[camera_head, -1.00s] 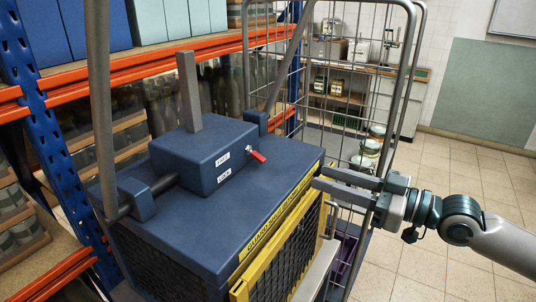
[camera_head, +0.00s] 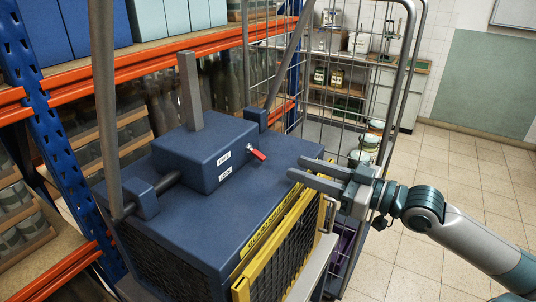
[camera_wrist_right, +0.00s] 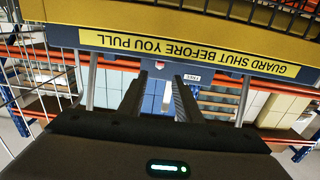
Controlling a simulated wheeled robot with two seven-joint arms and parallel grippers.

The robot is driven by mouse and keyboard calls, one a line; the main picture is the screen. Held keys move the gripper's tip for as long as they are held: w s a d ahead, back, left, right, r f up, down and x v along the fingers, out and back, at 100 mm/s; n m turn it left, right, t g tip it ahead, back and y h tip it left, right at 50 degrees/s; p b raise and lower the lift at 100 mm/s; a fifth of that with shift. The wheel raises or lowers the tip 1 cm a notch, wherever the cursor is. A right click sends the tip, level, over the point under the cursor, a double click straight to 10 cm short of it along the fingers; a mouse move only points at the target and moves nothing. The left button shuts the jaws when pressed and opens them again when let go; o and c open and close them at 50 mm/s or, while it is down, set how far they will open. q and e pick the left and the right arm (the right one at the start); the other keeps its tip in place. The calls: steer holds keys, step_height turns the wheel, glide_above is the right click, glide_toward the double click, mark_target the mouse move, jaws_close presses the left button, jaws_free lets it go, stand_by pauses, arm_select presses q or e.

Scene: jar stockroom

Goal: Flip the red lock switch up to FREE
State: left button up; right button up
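The red lock switch (camera_head: 257,154) is a small lever on the front face of the blue box (camera_head: 205,150). It slants down and right in the head view. White labels reading FREE (camera_head: 223,158) and LOCK (camera_head: 226,173) sit left of it. My right gripper (camera_head: 297,168) is open and empty, above the blue top near the yellow guard edge, to the right of the switch and apart from it. In the right wrist view the open fingers (camera_wrist_right: 159,100) point toward the box, with the FREE label (camera_wrist_right: 193,77) beyond. My left gripper is not in view.
A yellow guard (camera_head: 280,240) with a mesh front hangs on the blue housing (camera_head: 215,225). A grey upright lever (camera_head: 190,92) rises from the box. A wire cage (camera_head: 340,75) stands behind, and orange and blue racking (camera_head: 120,75) is on the left.

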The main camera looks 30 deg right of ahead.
mark_target(261, 155)
steer(key=shift+p+x, duration=1.7)
steer(key=shift+x, duration=2.2)
steer(key=shift+p+x, duration=0.3)
steer(key=shift+x, duration=0.65)
steer(key=shift+a, duration=0.1)
jaws_close()
